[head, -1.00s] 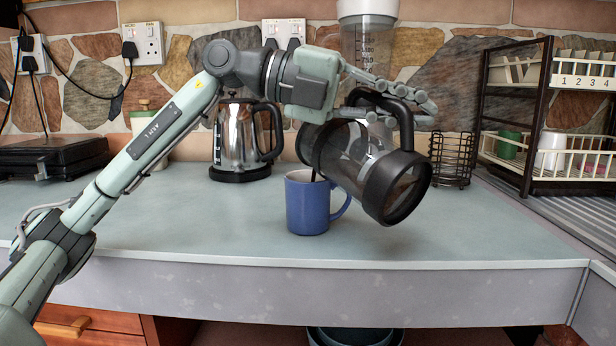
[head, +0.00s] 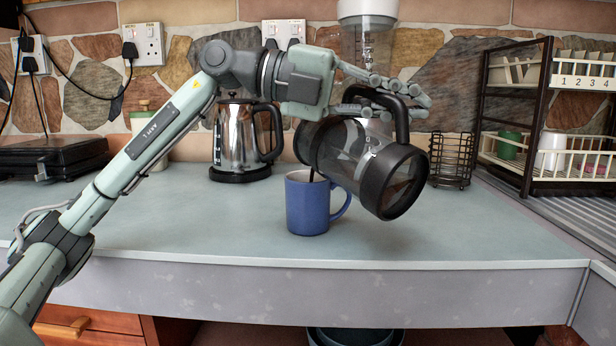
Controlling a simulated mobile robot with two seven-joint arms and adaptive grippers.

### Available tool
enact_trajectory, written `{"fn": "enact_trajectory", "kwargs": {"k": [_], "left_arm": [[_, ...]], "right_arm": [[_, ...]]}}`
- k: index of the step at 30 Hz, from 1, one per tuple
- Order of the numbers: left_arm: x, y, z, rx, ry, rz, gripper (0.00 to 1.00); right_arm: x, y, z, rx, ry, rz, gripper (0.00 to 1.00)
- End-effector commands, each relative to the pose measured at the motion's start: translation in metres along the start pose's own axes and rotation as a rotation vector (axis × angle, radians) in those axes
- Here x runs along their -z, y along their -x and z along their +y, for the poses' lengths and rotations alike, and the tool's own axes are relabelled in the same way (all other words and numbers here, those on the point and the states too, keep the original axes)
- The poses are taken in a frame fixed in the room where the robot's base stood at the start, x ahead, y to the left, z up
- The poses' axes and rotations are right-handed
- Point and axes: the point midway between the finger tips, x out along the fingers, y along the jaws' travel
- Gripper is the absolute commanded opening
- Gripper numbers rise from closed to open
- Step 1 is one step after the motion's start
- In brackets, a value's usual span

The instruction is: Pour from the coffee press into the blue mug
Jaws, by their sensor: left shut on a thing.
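The coffee press (head: 352,160) is a clear glass cylinder with a black lid, base and handle. It is tipped, with its lid end at the left over the blue mug (head: 308,206) and its base (head: 395,182) lower right. My left gripper (head: 400,90) is shut on the press at its black handle and holds it above the counter. A thin dark stream runs from the press's lid end down into the mug. The mug stands upright on the counter, its handle to the right. The liquid level inside it cannot be seen. My right gripper is not in view.
A steel kettle (head: 238,138) stands behind the mug to the left. A black wire holder (head: 452,160) and a dish rack (head: 535,110) with cups stand at the right. A dark appliance (head: 55,155) sits far left. The front of the counter (head: 190,230) is clear.

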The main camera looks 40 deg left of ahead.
Motion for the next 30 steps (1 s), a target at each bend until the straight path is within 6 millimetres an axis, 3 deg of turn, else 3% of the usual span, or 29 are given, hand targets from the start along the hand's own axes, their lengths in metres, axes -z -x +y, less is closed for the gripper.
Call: {"fn": "enact_trajectory", "kwargs": {"k": [4,6,10,20,30], "left_arm": [[0.0,0.001,-0.002,0.003,-0.003,-0.003,0.0],[0.016,-0.013,0.0,-0.051,-0.063,0.005,0.0],[0.026,-0.026,0.021,-0.16,-0.166,0.0,0.0],[0.033,-0.032,0.035,-0.216,-0.222,0.0,0.0],[0.045,-0.045,0.058,-0.392,-0.405,0.001,0.0]], "right_arm": [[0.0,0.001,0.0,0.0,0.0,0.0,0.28],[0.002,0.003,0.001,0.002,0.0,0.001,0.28],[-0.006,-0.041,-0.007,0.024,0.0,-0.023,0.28],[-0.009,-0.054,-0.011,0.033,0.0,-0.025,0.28],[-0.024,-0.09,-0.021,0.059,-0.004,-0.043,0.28]]}}
